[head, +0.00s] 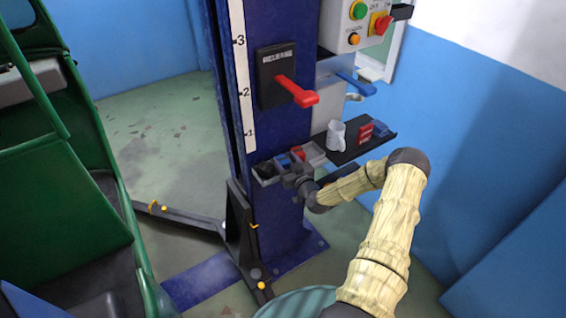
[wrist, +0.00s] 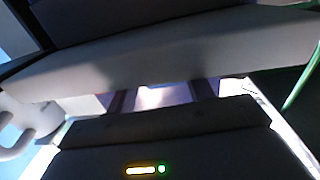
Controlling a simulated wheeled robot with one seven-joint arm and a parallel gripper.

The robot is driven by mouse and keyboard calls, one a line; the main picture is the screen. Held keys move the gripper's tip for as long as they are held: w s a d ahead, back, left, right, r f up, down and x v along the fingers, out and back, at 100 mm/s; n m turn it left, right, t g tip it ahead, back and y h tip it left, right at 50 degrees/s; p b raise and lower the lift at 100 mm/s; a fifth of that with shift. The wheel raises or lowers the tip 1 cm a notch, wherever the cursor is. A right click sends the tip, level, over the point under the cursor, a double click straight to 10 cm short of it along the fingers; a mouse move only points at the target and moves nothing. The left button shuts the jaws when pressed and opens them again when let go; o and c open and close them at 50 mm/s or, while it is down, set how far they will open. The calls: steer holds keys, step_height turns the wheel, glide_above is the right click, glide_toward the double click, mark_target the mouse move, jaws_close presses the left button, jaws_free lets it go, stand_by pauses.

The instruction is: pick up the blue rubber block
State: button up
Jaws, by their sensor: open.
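A small blue piece (head: 284,160) shows in the grey divided tray (head: 316,155) on the blue column, beside a red piece (head: 298,152). Another blue item (head: 381,129) lies on the dark shelf to the right; I cannot tell which one is the rubber block. My gripper (head: 289,181) is at the front of the tray, close to its front wall, partly hiding it. In the wrist view my open gripper (wrist: 162,95) has its two dark fingers apart with bright background between them, and a pale grey bar crosses just beyond. No blue block is clear there.
A white mug (head: 336,136) and a red item (head: 366,133) stand on the dark shelf (head: 350,151). A red lever (head: 297,91) and a blue lever (head: 356,84) stick out above. A green rickshaw (head: 60,200) stands at left. Open floor lies behind it.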

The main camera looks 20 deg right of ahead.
steer(key=shift+w+a+r, duration=0.15)
steer(key=shift+w+a, duration=0.05)
steer(key=shift+a, duration=0.2)
steer(key=shift+w+a+r, duration=0.15)
steer(key=shift+a, duration=0.2)
steer(key=shift+d+f, duration=0.1)
steer(key=c, duration=1.1)
